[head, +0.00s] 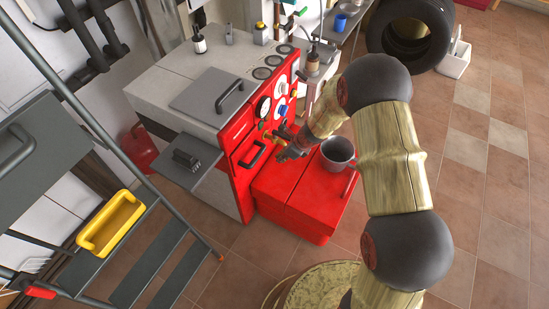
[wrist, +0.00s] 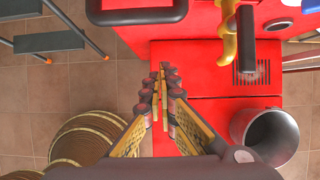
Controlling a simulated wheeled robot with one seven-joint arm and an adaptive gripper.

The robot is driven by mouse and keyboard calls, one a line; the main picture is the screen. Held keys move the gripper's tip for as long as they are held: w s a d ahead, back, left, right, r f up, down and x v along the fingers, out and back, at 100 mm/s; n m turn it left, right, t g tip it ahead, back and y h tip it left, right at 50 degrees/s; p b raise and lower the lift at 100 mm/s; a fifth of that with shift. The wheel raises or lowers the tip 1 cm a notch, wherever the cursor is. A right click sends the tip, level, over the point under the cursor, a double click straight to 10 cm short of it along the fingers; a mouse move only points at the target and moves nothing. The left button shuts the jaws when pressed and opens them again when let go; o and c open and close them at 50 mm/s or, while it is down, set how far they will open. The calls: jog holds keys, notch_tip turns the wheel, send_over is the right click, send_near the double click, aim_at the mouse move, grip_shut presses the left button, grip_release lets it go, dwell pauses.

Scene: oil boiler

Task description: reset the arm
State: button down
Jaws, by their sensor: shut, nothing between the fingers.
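My gripper (wrist: 160,90) is shut and empty in the wrist view, with its fingertips together above the red lower box of the boiler. In the head view my gripper (head: 285,152) is small and sits in front of the red boiler panel (head: 241,130), close to its yellow handle and knobs. My arm bends down to it from the right side of the picture. Whether the gripper touches the panel cannot be told.
A grey metal pot (head: 338,151) stands on the red box (head: 300,196) beside my gripper; it also shows in the wrist view (wrist: 270,135). A stepladder (head: 165,262) with a yellow tray (head: 110,224) stands at the left. Tiled floor (head: 480,190) is open at the right.

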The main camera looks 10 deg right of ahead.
jog(key=p+v, duration=0.2)
jog(key=v, duration=0.6)
jog(key=shift+w, duration=0.25)
jog(key=shift+r, duration=0.15)
jog(key=s+r+n+g, duration=0.3)
jog(key=s+r+n, duration=0.3)
jog(key=s+n, duration=0.65)
jog(key=s+d+r+n+t+h, duration=0.2)
jog(key=s+r+n, duration=0.4)
jog(key=r, duration=0.8)
jog(key=s+d+r+n+t+h, duration=0.2)
jog(key=s+r+n, duration=0.4)
jog(key=s+r, duration=0.5)
notch_tip(320, 180, up, 4)
jog(key=d+t, duration=0.1)
jog(key=d, duration=0.1)
jog(key=shift+d+r+t, duration=0.2)
jog(key=shift+d+t, duration=0.1)
jog(key=shift+d, duration=0.05)
